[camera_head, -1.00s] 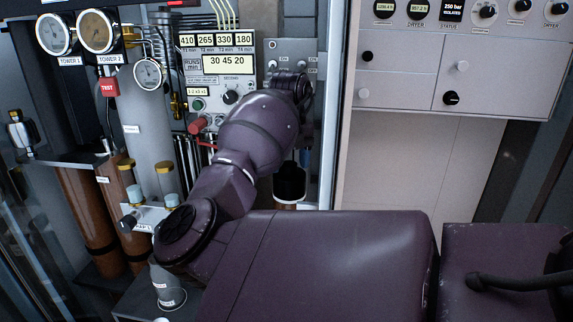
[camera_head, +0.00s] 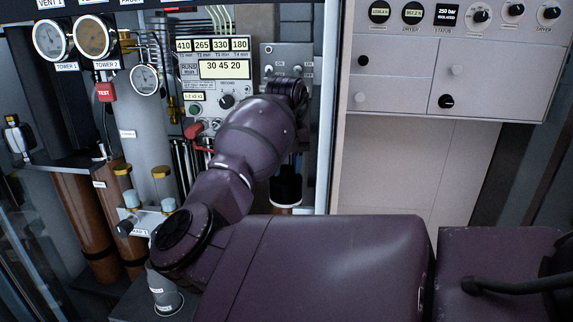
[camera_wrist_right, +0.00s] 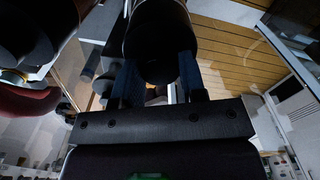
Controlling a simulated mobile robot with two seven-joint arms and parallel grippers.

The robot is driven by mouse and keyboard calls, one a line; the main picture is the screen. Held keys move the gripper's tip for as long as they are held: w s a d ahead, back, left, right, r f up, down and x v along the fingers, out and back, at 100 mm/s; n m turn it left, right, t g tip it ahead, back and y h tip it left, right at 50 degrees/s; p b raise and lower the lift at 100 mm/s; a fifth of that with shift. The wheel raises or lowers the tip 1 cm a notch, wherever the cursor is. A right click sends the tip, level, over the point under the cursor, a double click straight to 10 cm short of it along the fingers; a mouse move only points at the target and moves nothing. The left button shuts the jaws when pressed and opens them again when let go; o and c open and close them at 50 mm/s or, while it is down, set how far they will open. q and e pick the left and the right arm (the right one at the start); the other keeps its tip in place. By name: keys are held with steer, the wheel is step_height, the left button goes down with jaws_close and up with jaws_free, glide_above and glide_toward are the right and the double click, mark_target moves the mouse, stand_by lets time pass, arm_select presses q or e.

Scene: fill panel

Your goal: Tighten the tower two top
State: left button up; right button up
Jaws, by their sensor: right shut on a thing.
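My right arm crosses the head view, and its wrist bends down in front of the panel. My right gripper (camera_wrist_right: 160,88) has its two dark blue fingers on either side of a dark round cap (camera_wrist_right: 160,45) in the right wrist view, shut on it. In the head view the fingers are mostly hidden behind my arm. A black cylindrical cap (camera_head: 286,184) with a pale ring below it stands under my wrist there; it appears to be the held one. No label on it is readable. The tower 2 gauge (camera_head: 97,40) is at upper left. My left gripper is not in view.
Brown cylinders (camera_head: 90,225), small gold-capped bottles (camera_head: 162,185) and thin pipes crowd the left. A white dryer panel (camera_head: 445,70) is at right, with bare wall below it.

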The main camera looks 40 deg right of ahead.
steer(key=m, duration=0.2)
steer(key=shift+m+p, duration=0.3)
steer(key=shift+m, duration=0.1)
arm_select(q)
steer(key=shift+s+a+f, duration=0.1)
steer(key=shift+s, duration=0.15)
arm_select(e)
steer(key=shift+m, duration=1.2)
steer(key=o, duration=0.9)
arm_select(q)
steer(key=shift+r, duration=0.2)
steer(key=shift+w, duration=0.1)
arm_select(e)
steer(key=shift+r, duration=0.15)
